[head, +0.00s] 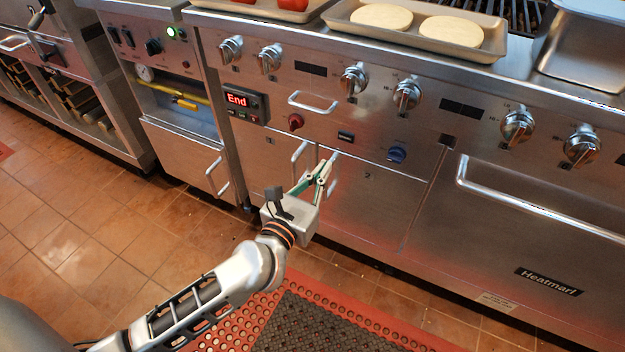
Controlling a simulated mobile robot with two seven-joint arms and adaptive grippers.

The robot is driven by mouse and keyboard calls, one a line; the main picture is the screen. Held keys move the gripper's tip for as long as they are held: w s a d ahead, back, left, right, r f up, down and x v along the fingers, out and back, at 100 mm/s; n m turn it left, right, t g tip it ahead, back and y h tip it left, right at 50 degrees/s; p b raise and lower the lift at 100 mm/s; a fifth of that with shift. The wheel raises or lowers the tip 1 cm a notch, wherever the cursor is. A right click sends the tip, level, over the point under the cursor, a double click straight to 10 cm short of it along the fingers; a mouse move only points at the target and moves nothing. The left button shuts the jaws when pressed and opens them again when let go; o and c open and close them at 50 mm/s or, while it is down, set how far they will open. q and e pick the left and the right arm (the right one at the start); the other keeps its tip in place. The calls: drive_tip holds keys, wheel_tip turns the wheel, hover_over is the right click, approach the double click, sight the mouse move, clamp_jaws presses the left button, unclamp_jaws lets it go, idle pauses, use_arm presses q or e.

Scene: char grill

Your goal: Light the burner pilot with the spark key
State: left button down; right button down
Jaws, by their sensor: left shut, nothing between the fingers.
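The steel range front (375,130) carries a red knob (295,121) and a blue knob (397,154) below its row of silver knobs. I cannot tell whether either is the spark key, and I cannot make out a pilot flame. My left gripper (331,158) is shut and empty. Its fingertips are near the upper cabinet door handles, below and right of the red knob; I cannot tell whether they touch the front. My right gripper is not in view.
A display (238,100) reads "End". A tray (487,53) with two pale discs lies on the range top, with a steel container (585,50) at right. A long handle (530,205) sticks out at right. A red mat (258,310) lies on the tiled floor.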

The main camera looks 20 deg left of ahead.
use_arm(q)
drive_tip(key=s, duration=0.3)
drive_tip(key=shift+s, duration=0.1)
drive_tip(key=shift+f, duration=0.1)
idle(0.3)
